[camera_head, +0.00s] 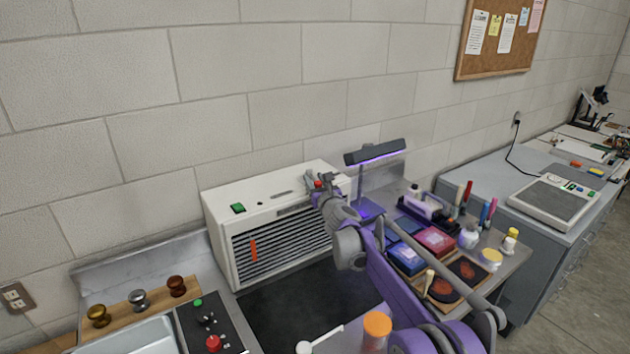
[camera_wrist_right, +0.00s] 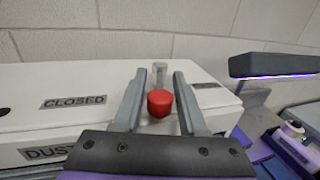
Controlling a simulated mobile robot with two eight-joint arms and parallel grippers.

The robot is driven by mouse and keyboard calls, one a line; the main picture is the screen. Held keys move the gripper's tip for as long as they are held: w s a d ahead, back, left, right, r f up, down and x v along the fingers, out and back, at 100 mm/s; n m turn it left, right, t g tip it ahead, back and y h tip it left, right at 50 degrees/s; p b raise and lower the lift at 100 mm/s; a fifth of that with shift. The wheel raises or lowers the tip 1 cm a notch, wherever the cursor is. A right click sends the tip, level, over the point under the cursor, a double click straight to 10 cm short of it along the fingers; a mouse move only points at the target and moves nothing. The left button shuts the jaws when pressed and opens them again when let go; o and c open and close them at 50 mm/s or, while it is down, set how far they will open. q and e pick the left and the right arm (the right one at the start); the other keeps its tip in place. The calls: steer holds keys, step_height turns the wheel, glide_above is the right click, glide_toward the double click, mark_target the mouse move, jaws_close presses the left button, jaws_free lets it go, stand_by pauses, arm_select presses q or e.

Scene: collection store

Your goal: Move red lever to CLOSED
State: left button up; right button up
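The red lever shows as a red round knob (camera_wrist_right: 159,103) on a pale clear or grey post, on top of a white cabinet (camera_head: 220,207) with a slatted front. My right gripper (camera_wrist_right: 160,76) is over the cabinet top with a finger on each side of the knob. Small gaps show between the knob and both fingers, so it is open around it. A CLOSED label (camera_wrist_right: 73,103) lies on the cabinet left of the knob; another label (camera_wrist_right: 207,86) at right is too small to read. In the head view the knob (camera_head: 318,184) is small, beside my right gripper (camera_head: 317,180). My left gripper is not in view.
A lamp with a purple glow (camera_head: 375,152) stands right of the cabinet. Bottles, colored boxes and pads crowd the bench at right. A green switch (camera_head: 238,208) sits on the cabinet's left top. A dark mat (camera_head: 290,312) lies in front.

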steer(key=shift+o, duration=0.9)
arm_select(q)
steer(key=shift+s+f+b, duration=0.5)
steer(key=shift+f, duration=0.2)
arm_select(e)
steer(key=v, duration=1.1)
steer(key=shift+w, duration=0.1)
